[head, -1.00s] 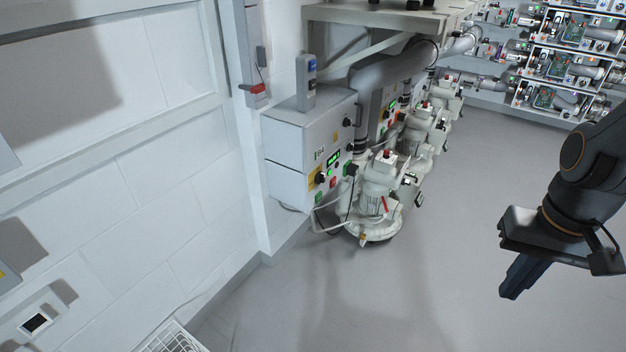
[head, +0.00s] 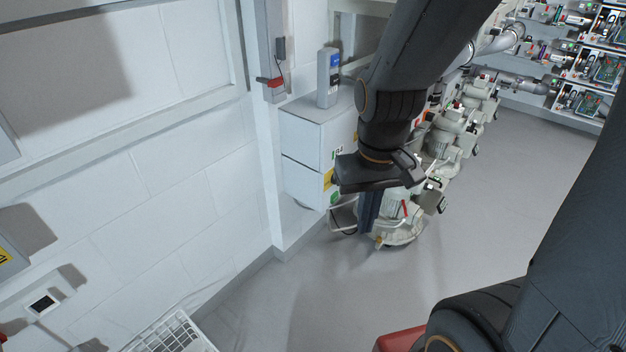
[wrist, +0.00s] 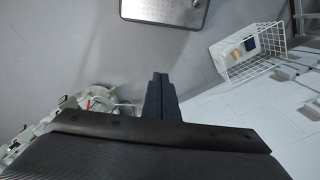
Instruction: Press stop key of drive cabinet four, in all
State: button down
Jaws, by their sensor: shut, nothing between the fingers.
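The nearest drive cabinet (head: 302,137) is a pale grey box against the wall, with a label partly showing on its front. I cannot tell whether it is number four. My arm covers most of its front panel. A yellow plate (head: 328,181) and a green key (head: 336,196) still show at the edge; the red key is hidden. My gripper (head: 368,228) is shut and empty, pointing down in front of the cabinet's lower right side. In the wrist view the shut fingers (wrist: 160,78) point at bare floor, and the cabinet panel is not recognisable.
A pale blower (head: 402,230) stands on the floor just behind my gripper, with more behind it. A white wire basket (head: 172,335) is at bottom left. A metal plate (wrist: 166,8) shows in the wrist view. Floor at right is free.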

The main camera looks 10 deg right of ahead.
jog(key=shift+w+a, duration=0.2)
jog(key=shift+w, duration=0.15)
jog(key=w+d+f+n+t+b, duration=0.1)
jog(key=w+d+f+t+b, duration=0.1)
jog(key=w+d+f+b, duration=0.5)
jog(key=w+d+f+t+h, duration=0.1)
jog(key=w+d+f+t, duration=0.15)
jog(key=w+f, duration=0.65)
jog(key=w+d+f+n+t+b, duration=0.1)
jog(key=w+d+f+t+b, duration=0.2)
jog(key=w, duration=0.9)
jog(key=w+d+f+n+t+b, duration=0.1)
jog(key=w+d+f+t+b, duration=0.2)
jog(key=f, duration=0.6)
jog(key=w+d+f+n+t+b, duration=0.1)
jog(key=w+d+f+t+b, duration=0.3)
jog(key=w+d+f+b, duration=0.3)
jog(key=w+d+f, duration=0.2)
jog(key=d, duration=0.1)
jog(key=shift+w+n, duration=0.25)
jog(key=shift+n, duration=0.05)
